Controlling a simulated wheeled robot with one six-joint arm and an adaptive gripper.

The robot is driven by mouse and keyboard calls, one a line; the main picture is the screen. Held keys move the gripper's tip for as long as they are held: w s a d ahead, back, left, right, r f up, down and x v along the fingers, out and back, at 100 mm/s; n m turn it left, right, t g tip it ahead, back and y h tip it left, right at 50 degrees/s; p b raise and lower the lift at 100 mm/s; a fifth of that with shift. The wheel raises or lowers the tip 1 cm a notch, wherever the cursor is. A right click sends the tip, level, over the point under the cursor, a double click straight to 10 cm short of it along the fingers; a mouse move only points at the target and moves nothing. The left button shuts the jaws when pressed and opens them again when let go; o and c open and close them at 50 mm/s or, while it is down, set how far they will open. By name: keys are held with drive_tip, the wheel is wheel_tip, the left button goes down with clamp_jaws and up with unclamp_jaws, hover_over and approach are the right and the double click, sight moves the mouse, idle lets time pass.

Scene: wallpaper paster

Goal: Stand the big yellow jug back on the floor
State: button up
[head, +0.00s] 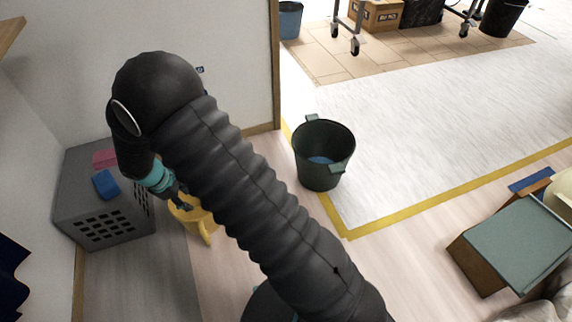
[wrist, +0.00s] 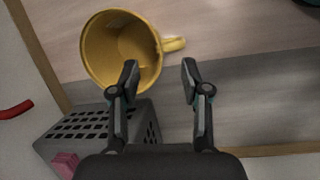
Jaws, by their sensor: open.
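The big yellow jug (head: 203,222) is on the floor beside the grey crate, partly hidden by my arm in the head view. In the wrist view the jug (wrist: 98,46) shows its open mouth towards the camera, and its handle (wrist: 174,44) points right. It appears to stand on its base. My gripper (wrist: 160,78) is open and empty. Its left finger overlaps the jug's near right edge in the picture; I cannot tell whether they touch. The handle lies ahead of the gap between the fingers. My gripper (head: 178,196) is mostly hidden in the head view.
The grey crate (head: 75,215) stands against the wall with a blue sponge (head: 106,184) and a pink block (head: 105,158) on top. A dark green bucket (head: 311,172) stands on the floor to the right. The white floor beyond the yellow tape is clear.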

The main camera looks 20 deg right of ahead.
drive_tip(key=s+d+r+m+t+y, duration=0.1)
drive_tip(key=s+d+r+m, duration=0.15)
drive_tip(key=d+r, duration=0.4)
drive_tip(key=s+d+r+m, duration=0.2)
drive_tip(key=d+r+m, duration=0.1)
drive_tip(key=r, duration=0.6)
drive_tip(key=s+d+r+m+t+y, duration=0.1)
drive_tip(key=s+d+r+m, duration=0.25)
drive_tip(key=r, duration=0.45)
drive_tip(key=s+d+r+m+t, duration=0.1)
drive_tip(key=s+d+r+m, duration=0.1)
drive_tip(key=s, duration=0.4)
drive_tip(key=s+d+r+m+t+y, duration=0.1)
drive_tip(key=s+d+r+m, duration=0.1)
drive_tip(key=s+d+r, duration=0.2)
drive_tip(key=s+d+r+m, duration=0.2)
drive_tip(key=s+d+r, duration=0.1)
drive_tip(key=s, duration=0.4)
drive_tip(key=shift+s+d+m+t, duration=0.15)
drive_tip(key=shift+s+m+t, duration=0.15)
drive_tip(key=shift+s+t, duration=0.1)
drive_tip(key=shift+r+p, duration=0.55)
